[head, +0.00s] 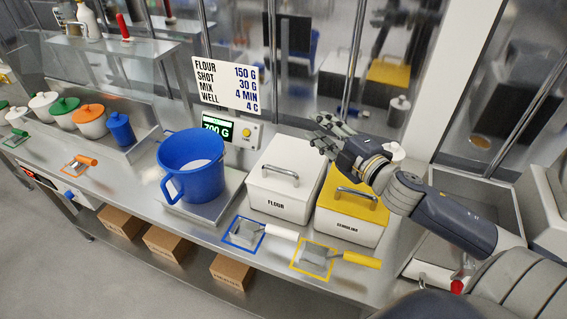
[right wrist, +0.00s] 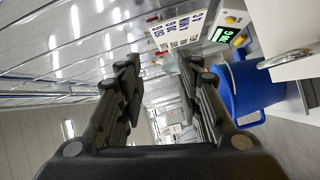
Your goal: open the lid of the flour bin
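The flour bin (head: 276,199) is a white box labelled FLOUR on the steel counter in the head view. Its white lid (head: 288,161) is on, with a silver bar handle (head: 281,174) across the top. My right gripper (head: 322,133) is above and behind the lid's right side, apart from the handle as far as I can see. In the right wrist view, my right gripper (right wrist: 160,90) has its two fingers spread with nothing between them. A white box edge with a metal handle (right wrist: 288,60) shows at that view's right. My left gripper is in neither view.
A semolina bin (head: 349,219) with a yellow lid stands right of the flour bin, under my right arm. A blue jug (head: 191,165) on a scale stands left. Two scoops (head: 243,233) (head: 318,258) lie in front on coloured outlines. A recipe sign (head: 226,84) stands behind.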

